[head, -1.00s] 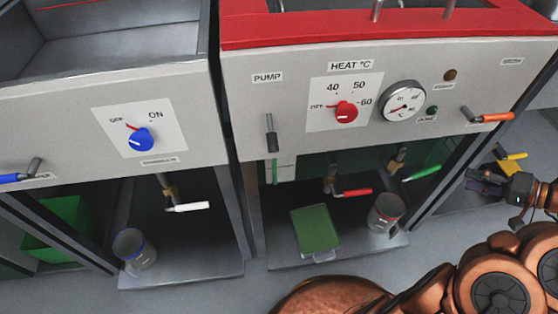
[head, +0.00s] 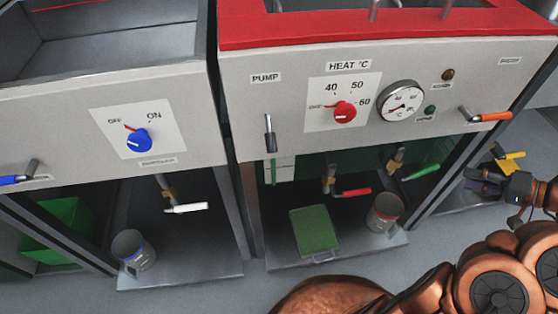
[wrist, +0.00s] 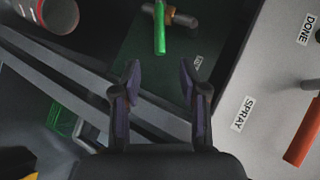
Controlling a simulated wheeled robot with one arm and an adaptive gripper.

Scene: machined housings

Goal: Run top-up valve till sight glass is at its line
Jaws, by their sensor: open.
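A valve with a green lever (head: 421,173) sits under the right side of the red-topped machine. In the wrist view the green lever (wrist: 160,32) is ahead of the fingers, with a small label beside it too blurred to read for sure. A pale plate with a green vertical strip (head: 273,171), perhaps the sight glass, is below the PUMP lever; its line cannot be made out. My gripper (head: 486,184) is at the right, apart from the green lever. In the wrist view my gripper (wrist: 160,82) is open and empty.
An orange lever (head: 494,116) projects from the panel, and shows near the wrist (wrist: 303,132).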

